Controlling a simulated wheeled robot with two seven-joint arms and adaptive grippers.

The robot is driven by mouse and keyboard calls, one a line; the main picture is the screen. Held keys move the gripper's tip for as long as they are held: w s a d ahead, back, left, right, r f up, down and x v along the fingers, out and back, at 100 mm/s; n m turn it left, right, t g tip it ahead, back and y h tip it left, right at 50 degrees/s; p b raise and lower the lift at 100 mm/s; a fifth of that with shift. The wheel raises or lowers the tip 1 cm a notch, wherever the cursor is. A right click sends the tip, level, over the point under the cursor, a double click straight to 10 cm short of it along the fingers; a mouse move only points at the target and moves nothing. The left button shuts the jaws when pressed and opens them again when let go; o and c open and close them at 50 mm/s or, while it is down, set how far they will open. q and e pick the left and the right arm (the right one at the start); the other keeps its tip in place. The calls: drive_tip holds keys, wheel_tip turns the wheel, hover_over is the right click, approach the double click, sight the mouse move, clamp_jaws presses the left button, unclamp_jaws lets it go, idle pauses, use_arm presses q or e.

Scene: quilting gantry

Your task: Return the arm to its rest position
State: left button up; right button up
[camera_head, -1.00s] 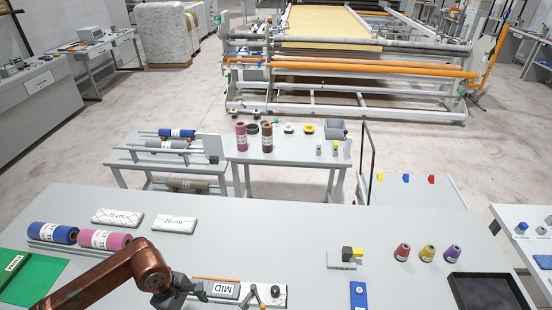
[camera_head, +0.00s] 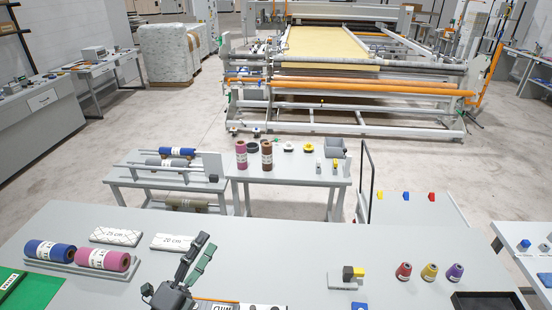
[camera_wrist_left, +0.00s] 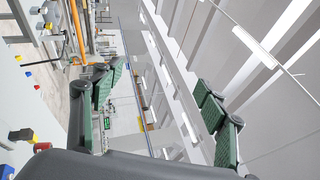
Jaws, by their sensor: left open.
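My left gripper (camera_head: 204,247) shows in the head view at the bottom, left of centre, above the near grey table (camera_head: 290,240). Its dark fingers with green pads point up and away. In the left wrist view the two fingers of the left gripper (camera_wrist_left: 160,82) stand wide apart with nothing between them. That view is turned sideways and looks out across the hall and up to the ceiling. The rest of my left arm is out of the picture or cut off at the lower edge. My right gripper is not in view.
A blue roll (camera_head: 50,251) and a pink roll (camera_head: 108,259) lie on a rack left of the gripper. Three thread cones (camera_head: 429,272) and a black tray (camera_head: 487,301) are at the right. The table's middle is clear.

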use_arm(q)
drive_tip(key=a+f+n+g+y, duration=0.2)
drive_tip(key=a+f+n+y, duration=0.9)
drive_tip(key=a+f+n, duration=0.25)
drive_tip(key=s+a+f+n+g+y, duration=0.1)
drive_tip(key=s+a+f+n+g, duration=0.25)
drive_tip(key=f, duration=0.35)
drive_tip(key=s+a+f+n+g+y, duration=0.1)
drive_tip(key=s+a+f+n+g, duration=0.25)
drive_tip(key=f, duration=0.35)
drive_tip(key=s+d+f+n+g+h, duration=0.1)
drive_tip(key=s+d+f+n+g, duration=0.15)
drive_tip(key=s+f, duration=0.55)
drive_tip(key=s+d+f+n+g+h, duration=0.1)
drive_tip(key=s+f+n+g, duration=0.25)
drive_tip(key=s+f, duration=0.45)
wheel_tip(320, 180, down, 28)
drive_tip(key=s+d+r+m+g+b, duration=0.1)
drive_tip(key=s+m+g+b, duration=0.1)
drive_tip(key=s+f+g+b, duration=0.1)
drive_tip(key=s+f+b, duration=0.1)
drive_tip(key=s+f, duration=1.9)
wheel_tip(320, 180, down, 2)
drive_tip(key=shift+d+f+b, duration=0.15)
drive_tip(key=shift+b, duration=0.25)
